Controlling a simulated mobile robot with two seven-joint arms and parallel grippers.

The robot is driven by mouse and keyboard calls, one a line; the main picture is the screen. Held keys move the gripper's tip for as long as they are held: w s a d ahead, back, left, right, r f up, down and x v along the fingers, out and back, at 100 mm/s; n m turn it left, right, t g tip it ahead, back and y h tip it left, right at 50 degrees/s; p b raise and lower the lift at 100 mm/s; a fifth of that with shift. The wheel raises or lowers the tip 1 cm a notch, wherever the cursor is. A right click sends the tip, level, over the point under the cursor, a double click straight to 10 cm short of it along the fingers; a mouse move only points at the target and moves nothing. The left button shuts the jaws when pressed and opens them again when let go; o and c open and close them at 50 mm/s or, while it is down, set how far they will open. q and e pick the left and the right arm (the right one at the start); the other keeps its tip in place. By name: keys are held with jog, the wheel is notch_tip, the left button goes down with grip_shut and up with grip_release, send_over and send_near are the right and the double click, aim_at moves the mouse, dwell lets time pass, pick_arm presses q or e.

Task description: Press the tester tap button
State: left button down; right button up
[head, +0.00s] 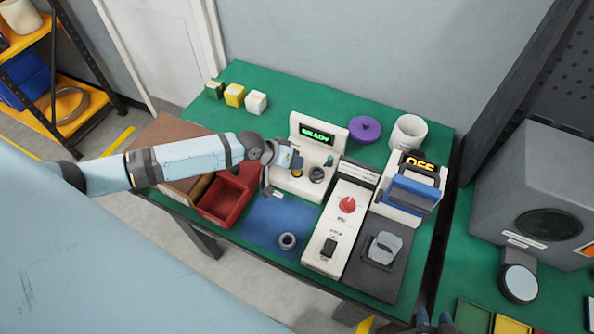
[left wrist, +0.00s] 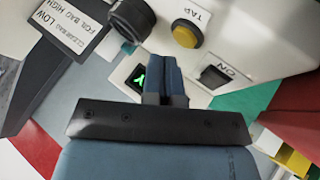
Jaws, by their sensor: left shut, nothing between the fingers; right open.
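The tester (head: 299,186) is a white unit with a green lit display reading "READY" (head: 317,134), standing on the green table. In the left wrist view its yellow round tap button (left wrist: 185,33) sits beside the "TAP" label, with a black knob (left wrist: 132,20) to its left and a switch marked "ON" (left wrist: 213,77) below right. My left gripper (head: 297,161) is over the tester's front; its blue fingers are shut and empty (left wrist: 163,72). In the wrist view the fingertips appear just below the button; contact cannot be told. My right gripper (head: 434,322) shows only partly at the bottom edge.
A red bin (head: 229,197) and a blue mat (head: 263,229) with a grey ring (head: 288,241) lie near the tester. A purple disc (head: 365,129) and white cup (head: 408,132) are behind.

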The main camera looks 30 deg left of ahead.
aim_at(296, 171)
pick_arm(q)
jog(key=shift+f, duration=0.1)
jog(key=shift+f, duration=0.3)
jog(key=shift+f+b, duration=0.35)
jog(key=shift+f, duration=0.05)
dwell(0.9)
jog(key=shift+r, duration=0.1)
jog(key=shift+r+p, duration=0.7)
jog(key=shift+p, duration=0.1)
jog(key=shift+r, duration=0.1)
notch_tip(296, 171, up, 5)
jog(key=p, duration=0.4)
jog(key=shift+p, duration=0.4)
